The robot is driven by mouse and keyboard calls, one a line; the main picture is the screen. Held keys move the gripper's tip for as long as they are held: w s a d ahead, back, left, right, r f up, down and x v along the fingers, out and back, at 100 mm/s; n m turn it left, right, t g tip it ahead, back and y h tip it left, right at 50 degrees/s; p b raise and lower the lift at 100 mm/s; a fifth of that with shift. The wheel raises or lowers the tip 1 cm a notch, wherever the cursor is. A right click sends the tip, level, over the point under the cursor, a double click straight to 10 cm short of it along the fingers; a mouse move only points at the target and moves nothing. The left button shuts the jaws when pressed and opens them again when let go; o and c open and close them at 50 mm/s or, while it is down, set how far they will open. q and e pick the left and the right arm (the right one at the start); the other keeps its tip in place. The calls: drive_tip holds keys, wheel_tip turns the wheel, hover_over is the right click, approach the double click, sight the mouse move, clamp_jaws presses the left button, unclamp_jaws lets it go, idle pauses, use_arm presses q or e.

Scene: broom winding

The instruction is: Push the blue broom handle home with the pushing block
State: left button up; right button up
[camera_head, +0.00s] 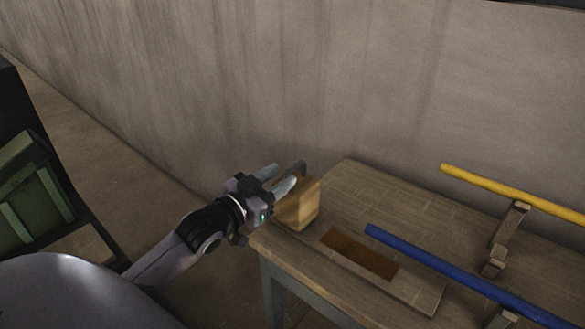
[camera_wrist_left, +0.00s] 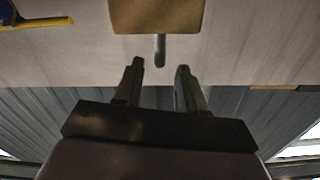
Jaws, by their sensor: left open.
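The pushing block (camera_head: 300,206), a light wooden block, stands at the table's left end in the head view. It also shows at the top of the left wrist view (camera_wrist_left: 155,16), with a grey grip (camera_wrist_left: 160,50) sticking out toward my fingers. My left gripper (camera_head: 280,178) is open at the block's left side. In the wrist view its fingertips lie on either side of the grip's line, with no contact visible. The blue broom handle (camera_head: 445,270) runs from mid-table to the lower right, its near end right of the block. My right gripper is out of view.
A wooden table (camera_head: 350,180) carries a board with a dark brown recess (camera_head: 360,254) between block and blue handle. A yellow handle (camera_head: 510,188) lies farther back by a wooden support (camera_head: 508,225). A green crate (camera_head: 30,190) stands far left. A plain wall rises behind.

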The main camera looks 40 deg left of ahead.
sight(293, 166)
use_arm(q)
drive_tip(key=shift+w+d, duration=0.2)
drive_tip(key=shift+w, duration=2.4)
clamp_jaws()
